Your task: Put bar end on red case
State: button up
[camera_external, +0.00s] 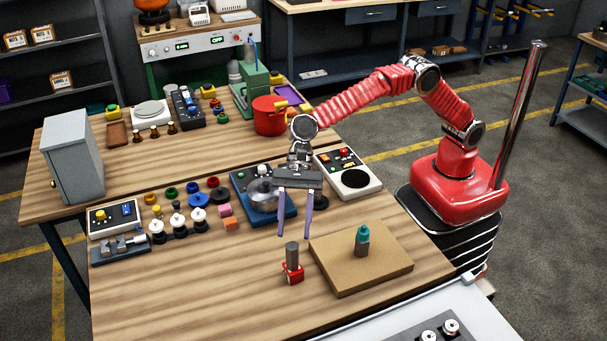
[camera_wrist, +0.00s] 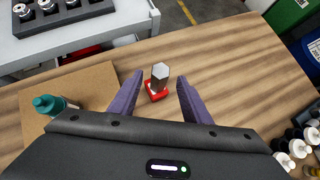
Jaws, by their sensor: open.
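A grey hexagonal bar end (camera_external: 292,255) stands upright at a small red case (camera_external: 293,276) on the wooden bench. I cannot tell whether it rests on the case or stands just beside it. The wrist view shows the bar end (camera_wrist: 160,72) and the red case (camera_wrist: 157,94) between and beyond my fingertips. My gripper (camera_external: 294,235) is open and empty, its purple fingers pointing down, near the top of the bar end in the outside view. In the wrist view my gripper (camera_wrist: 157,80) shows a gap on both sides of the bar end.
A cork board (camera_external: 345,277) holding a teal-capped bottle (camera_external: 362,240) lies right of the case. A blue-based device with a metal dome (camera_external: 262,194) stands behind my fingers. Black and white knobs (camera_external: 178,226) stand to the left. The bench front left is clear.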

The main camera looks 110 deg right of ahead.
jog(key=shift+v, duration=1.2)
jog(key=shift+r, duration=0.1)
jog(key=s+d+r+n+h, duration=0.1)
jog(key=s+d+r+n, duration=0.25)
jog(key=s, duration=0.45)
jog(key=s+d+r+n+h, duration=0.25)
jog(key=s+d+n, duration=0.2)
jog(key=s, duration=0.45)
jog(key=s+d+r+n+h, duration=0.1)
jog(key=s+d+r+n, duration=0.3)
jog(key=s, duration=0.4)
jog(key=s+d+f+n+h, duration=0.1)
jog(key=s+d+f+n, duration=0.1)
jog(key=s, duration=0.5)
jog(key=s+d+f+n+h, duration=0.1)
jog(key=s+d+f+n, duration=0.2)
jog(key=s+n, duration=0.3)
jog(key=s+d+f+n+t+h, duration=0.1)
jog(key=s+d+n, duration=0.3)
jog(key=s, duration=0.6)
jog(key=shift+d+f, duration=0.2)
jog(key=shift+f, duration=0.7)
jog(key=shift+s, duration=0.1)
